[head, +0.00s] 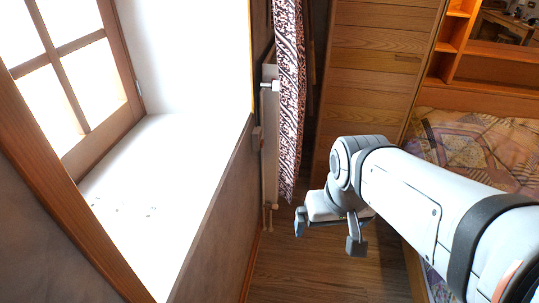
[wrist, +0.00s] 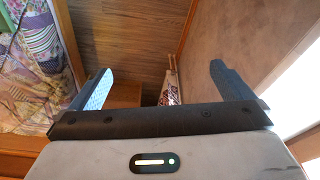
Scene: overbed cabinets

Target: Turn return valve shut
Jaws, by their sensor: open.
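No valve is clear there.
The patterned curtain (head: 290,100) hangs beside the radiator and between it and the wooden cabinet (head: 375,75). A bed with a patchwork cover (head: 465,145) is at the right. The white window sill (head: 165,190) is at the left. Wooden floor (head: 300,275) is clear below my gripper.

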